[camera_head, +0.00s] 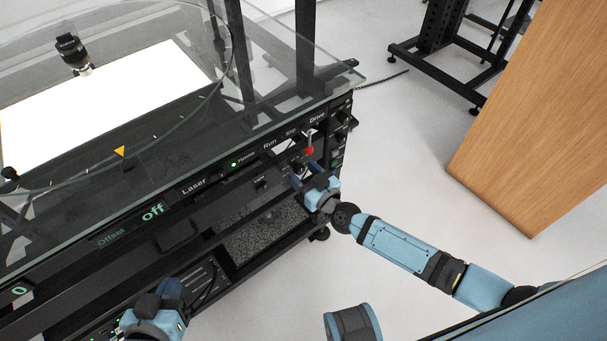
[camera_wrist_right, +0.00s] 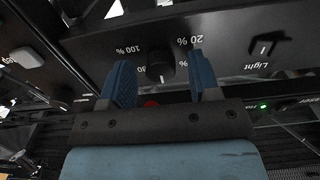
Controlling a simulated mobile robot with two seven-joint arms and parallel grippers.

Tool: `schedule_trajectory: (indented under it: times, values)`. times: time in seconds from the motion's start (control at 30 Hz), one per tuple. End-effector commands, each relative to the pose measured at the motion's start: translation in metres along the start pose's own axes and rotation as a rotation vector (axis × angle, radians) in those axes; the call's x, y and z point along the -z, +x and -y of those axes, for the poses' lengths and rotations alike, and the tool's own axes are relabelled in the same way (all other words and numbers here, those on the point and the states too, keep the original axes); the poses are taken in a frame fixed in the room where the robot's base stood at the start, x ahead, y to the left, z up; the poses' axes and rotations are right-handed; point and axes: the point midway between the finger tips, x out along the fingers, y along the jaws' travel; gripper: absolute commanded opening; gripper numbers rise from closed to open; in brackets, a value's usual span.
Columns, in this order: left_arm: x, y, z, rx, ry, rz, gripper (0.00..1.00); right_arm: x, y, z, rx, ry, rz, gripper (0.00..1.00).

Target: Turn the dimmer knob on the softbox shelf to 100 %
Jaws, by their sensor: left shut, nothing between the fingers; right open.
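The dimmer knob (camera_wrist_right: 160,68) is a small round black knob on a dark panel in the right wrist view. A white mark on it points toward the bottom of the picture. "100 %" is printed to its left and "20 %" to its right; another label below is partly covered. My right gripper (camera_wrist_right: 160,62) is open, with one blue finger on each side of the knob in the picture; I cannot tell whether they touch it. In the head view my right gripper (camera_head: 308,180) is at the rig's front and hides the knob. My left gripper (camera_head: 166,292) is shut and empty, low at the front.
A light switch (camera_wrist_right: 264,48) sits beside the knob. A red-tipped control (camera_head: 309,150) is just above my right gripper. A glass top (camera_head: 290,75) overhangs the front panel. A wooden panel (camera_head: 535,120) stands at right, with clear floor between.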

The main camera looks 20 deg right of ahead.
Motion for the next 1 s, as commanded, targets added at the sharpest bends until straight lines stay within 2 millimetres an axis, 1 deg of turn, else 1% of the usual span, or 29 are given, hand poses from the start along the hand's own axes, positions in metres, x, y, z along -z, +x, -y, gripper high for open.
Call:
schedule_trajectory:
  times: [0.27,0.37,0.4,0.5,0.77,1.0]
  values:
    - [0.0021,-0.0003,-0.0005,-0.001,0.000,-0.007,0.00,0.0000,0.0015,0.0002,0.000,0.001,0.001,0.56]
    - [0.0024,-0.0002,-0.0005,-0.002,0.000,-0.008,0.00,0.0000,0.0014,0.0003,0.000,0.001,0.001,0.36]
    - [0.0024,-0.0002,-0.0004,-0.002,0.001,-0.008,0.00,0.0000,0.0014,0.0003,0.000,0.001,0.000,0.26]
    - [0.0026,-0.0002,-0.0003,-0.002,0.002,-0.008,0.00,0.0000,0.0013,0.0003,0.000,0.001,0.000,0.07]
    - [0.0028,-0.0004,-0.0001,-0.002,0.004,-0.007,0.00,0.0000,0.0012,0.0005,0.000,0.021,0.001,0.07]
    - [0.0025,-0.0010,0.0007,0.000,0.007,0.002,0.00,-0.0002,0.0010,0.0012,0.001,0.128,0.002,0.07]
